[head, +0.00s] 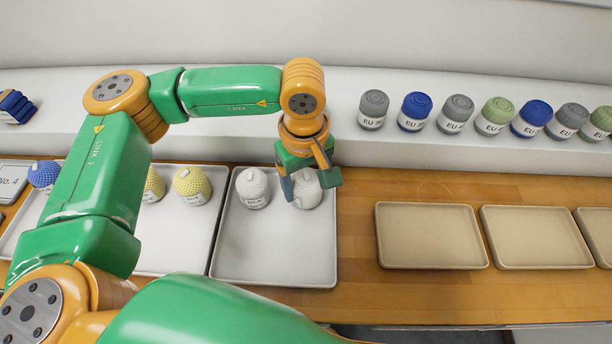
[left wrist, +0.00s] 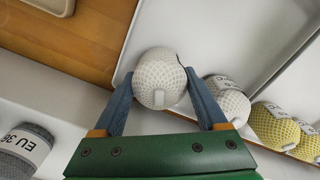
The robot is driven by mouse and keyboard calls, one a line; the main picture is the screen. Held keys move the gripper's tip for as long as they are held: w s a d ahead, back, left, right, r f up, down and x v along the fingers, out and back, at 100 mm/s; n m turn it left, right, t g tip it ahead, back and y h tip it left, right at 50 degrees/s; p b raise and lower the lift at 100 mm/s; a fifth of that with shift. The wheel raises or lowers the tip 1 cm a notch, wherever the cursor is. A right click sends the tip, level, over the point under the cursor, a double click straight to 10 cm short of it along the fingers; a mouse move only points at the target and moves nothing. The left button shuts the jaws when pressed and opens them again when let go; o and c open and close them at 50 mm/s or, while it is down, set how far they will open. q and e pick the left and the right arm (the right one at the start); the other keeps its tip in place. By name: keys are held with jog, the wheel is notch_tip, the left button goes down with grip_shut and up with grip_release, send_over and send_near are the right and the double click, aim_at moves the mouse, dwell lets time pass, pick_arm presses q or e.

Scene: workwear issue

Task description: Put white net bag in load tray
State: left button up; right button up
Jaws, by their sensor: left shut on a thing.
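Two white net bags stand on a light grey tray (head: 275,265) in the head view. My left gripper (head: 309,190) is over the right-hand white net bag (head: 308,194), with its fingers on either side of it. In the left wrist view the left gripper (left wrist: 160,95) is shut on this white net bag (left wrist: 160,75), which sits between the blue fingers. The other white net bag (head: 253,190) is just to the left in the head view, and it also shows in the left wrist view (left wrist: 226,101). The right gripper is not in view.
Yellow net bags (head: 192,184) and a blue one (head: 43,175) are on trays to the left. Empty beige trays (head: 430,235) lie on the wooden table to the right. Rolled garments (head: 373,110) line the white shelf behind. Bare wood lies between the grey and beige trays.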

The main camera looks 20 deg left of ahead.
aim_at(305, 177)
pick_arm(q)
jog(key=shift+f, duration=0.25)
jog(key=shift+f+b, duration=0.25)
jog(key=shift+b, duration=0.2)
jog(key=o, duration=1.3)
jog(key=shift+r, duration=0.55)
notch_tip(305, 177, up, 10)
jog(key=shift+s+r+b, duration=0.1)
jog(key=shift+r+b, duration=0.1)
jog(key=shift+b, duration=0.3)
jog(key=shift+r, duration=0.55)
jog(key=shift+a, duration=0.1)
